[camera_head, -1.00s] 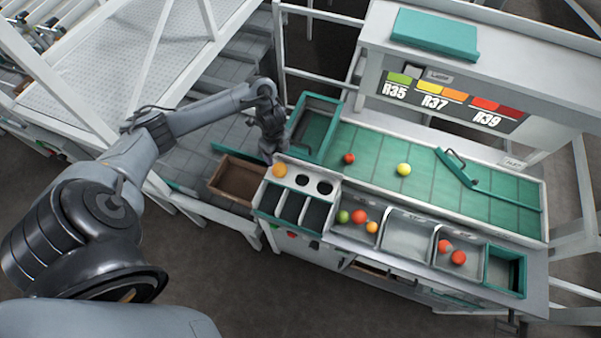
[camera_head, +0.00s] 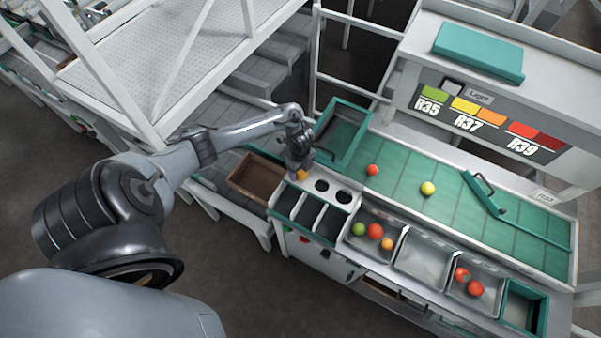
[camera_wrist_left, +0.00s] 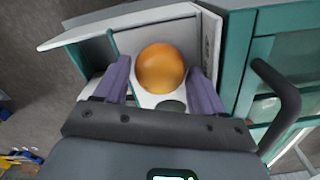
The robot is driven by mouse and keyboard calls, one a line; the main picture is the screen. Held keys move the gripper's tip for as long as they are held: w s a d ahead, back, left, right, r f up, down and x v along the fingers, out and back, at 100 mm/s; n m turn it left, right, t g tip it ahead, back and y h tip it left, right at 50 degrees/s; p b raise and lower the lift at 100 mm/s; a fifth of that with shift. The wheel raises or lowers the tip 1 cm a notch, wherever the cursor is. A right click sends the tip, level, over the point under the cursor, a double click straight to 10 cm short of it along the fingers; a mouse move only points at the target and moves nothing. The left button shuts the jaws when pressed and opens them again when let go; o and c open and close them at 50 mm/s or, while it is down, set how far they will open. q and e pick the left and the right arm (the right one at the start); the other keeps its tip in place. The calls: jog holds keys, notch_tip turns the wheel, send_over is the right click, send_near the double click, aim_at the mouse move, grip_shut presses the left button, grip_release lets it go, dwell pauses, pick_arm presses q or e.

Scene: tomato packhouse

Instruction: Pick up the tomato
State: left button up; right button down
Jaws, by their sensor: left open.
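An orange tomato (camera_head: 302,175) sits at the left end of the row of round holes on the sorting bench, partly hidden by my left gripper (camera_head: 299,167). In the left wrist view the orange tomato (camera_wrist_left: 161,68) lies between the two purple fingers of my open left gripper (camera_wrist_left: 160,66), with small gaps visible on both sides. I cannot tell how far the fingertips reach down beside it. My right gripper is not in view.
A red tomato (camera_head: 372,170) and a yellow one (camera_head: 428,188) lie on the green belt (camera_head: 400,185). Several tomatoes lie in the front bins. A green-rimmed box (camera_head: 360,121) stands behind my gripper, and a brown crate (camera_head: 257,176) is at left.

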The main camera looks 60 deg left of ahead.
pick_arm(q)
jog(key=shift+f, duration=0.25)
jog(key=shift+c, duration=0.5)
jog(key=c, duration=0.3)
jog(key=shift+r, duration=0.15)
